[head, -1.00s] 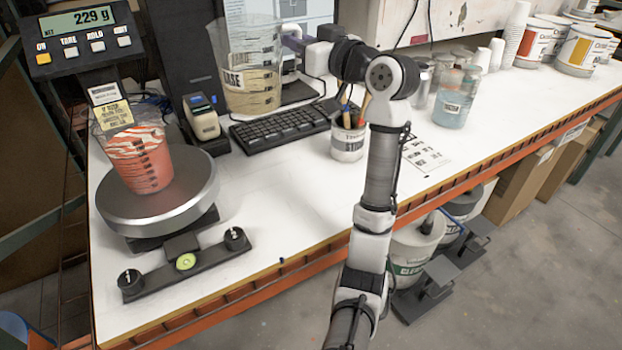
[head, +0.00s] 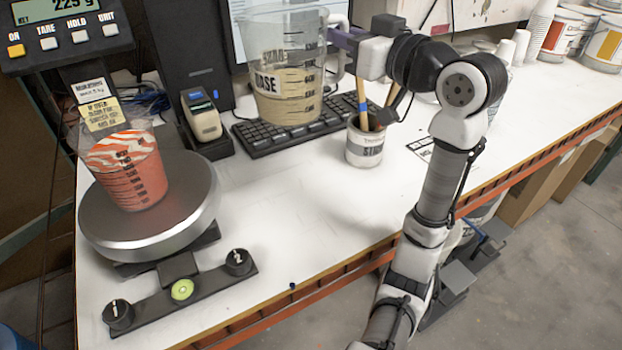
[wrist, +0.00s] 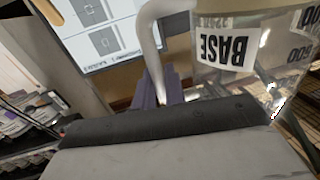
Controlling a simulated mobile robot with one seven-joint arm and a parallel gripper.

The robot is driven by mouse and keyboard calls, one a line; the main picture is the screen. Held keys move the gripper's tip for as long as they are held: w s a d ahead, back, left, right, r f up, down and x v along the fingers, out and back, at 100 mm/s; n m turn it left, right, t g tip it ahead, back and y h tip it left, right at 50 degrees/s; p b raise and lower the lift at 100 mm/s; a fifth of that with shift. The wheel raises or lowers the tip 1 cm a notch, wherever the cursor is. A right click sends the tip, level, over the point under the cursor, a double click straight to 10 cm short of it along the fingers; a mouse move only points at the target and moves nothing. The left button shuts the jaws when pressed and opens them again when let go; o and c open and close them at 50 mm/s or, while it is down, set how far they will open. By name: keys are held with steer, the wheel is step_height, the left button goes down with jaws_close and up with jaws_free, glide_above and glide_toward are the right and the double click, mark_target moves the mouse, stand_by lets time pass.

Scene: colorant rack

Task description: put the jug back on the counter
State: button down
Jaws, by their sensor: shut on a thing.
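The jug (head: 287,75) is clear with a BASE label and a beige liquid in its lower part. It is upright in the head view, in front of the monitor, its base overlapping the keyboard. My gripper (head: 340,42) is at its right side, shut on the handle. The wrist view shows the jug (wrist: 255,80) at upper right and its white handle (wrist: 150,40) at the purple fingers (wrist: 168,92). The white counter (head: 290,205) runs below. I cannot tell how high the jug's base is above it.
A cup of red-orange paint (head: 132,180) stands on the round scale (head: 150,235) at left. The keyboard (head: 262,137), a label printer (head: 202,115) and a brush pot (head: 365,145) are near the jug. The front middle counter is clear.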

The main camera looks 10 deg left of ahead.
step_height(320, 180, down, 20)
steer(key=p, duration=0.2)
stand_by(0.4)
steer(key=shift+f, duration=0.1)
steer(key=c, duration=1.5)
jaws_free()
steer(key=shift+o, duration=0.2)
steer(key=b+v, duration=0.4)
steer(key=v, duration=0.8)
